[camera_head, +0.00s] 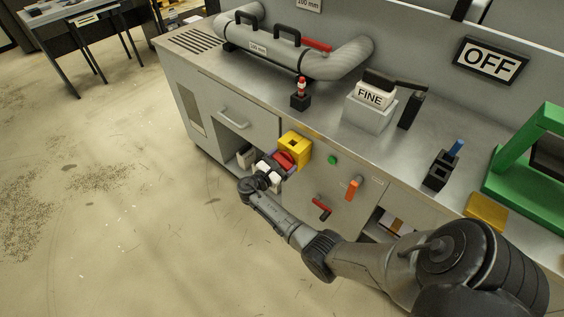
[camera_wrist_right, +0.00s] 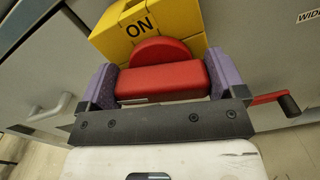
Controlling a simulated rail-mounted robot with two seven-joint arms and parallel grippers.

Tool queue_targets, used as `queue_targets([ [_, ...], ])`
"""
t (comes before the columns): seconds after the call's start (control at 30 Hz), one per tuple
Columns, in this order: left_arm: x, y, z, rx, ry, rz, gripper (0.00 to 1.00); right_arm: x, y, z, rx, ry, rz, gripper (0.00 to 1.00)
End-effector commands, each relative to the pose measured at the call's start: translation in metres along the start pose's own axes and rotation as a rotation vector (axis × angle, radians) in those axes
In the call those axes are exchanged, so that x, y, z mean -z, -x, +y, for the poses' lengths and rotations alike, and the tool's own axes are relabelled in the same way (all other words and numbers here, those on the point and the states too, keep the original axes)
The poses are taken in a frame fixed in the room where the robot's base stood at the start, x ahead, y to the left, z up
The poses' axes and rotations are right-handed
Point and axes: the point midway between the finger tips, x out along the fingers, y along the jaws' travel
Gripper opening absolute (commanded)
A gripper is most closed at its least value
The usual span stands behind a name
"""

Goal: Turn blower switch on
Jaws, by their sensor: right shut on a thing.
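The blower switch is a yellow box (camera_head: 296,146) with a red knob (camera_head: 284,160) on the front of the steel cabinet. In the right wrist view the yellow box (camera_wrist_right: 150,26) carries the word ON, and the red knob (camera_wrist_right: 163,76) has a rounded top. My right gripper (camera_head: 277,163) is at the knob. In the right wrist view its two purple finger pads (camera_wrist_right: 160,86) stand on either side of the knob, shut on it. The knob's lower part is hidden behind the gripper's dark bar. My left gripper is not in view.
A red crank handle (camera_head: 321,209), an orange lever (camera_head: 353,188) and a green button (camera_head: 333,160) are on the cabinet front to the right. An OFF sign (camera_head: 490,61) hangs above the bench. The floor (camera_head: 150,240) at the left is clear.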

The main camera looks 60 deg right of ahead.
Motion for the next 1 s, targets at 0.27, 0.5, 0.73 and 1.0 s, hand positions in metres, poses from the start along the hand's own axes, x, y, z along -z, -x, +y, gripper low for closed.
queue_targets([
  [0.27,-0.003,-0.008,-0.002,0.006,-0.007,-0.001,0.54,0.001,0.0,-0.002,0.0,-0.264,-0.002,0.66],
  [0.5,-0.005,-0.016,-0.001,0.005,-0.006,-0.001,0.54,0.002,0.0,-0.003,0.0,-0.493,-0.001,0.66],
  [0.73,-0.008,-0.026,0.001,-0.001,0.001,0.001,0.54,0.003,0.0,-0.004,0.0,-0.713,-0.002,0.66],
  [1.0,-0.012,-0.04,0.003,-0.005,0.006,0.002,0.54,0.005,0.0,-0.006,0.0,-0.959,-0.001,0.66],
])
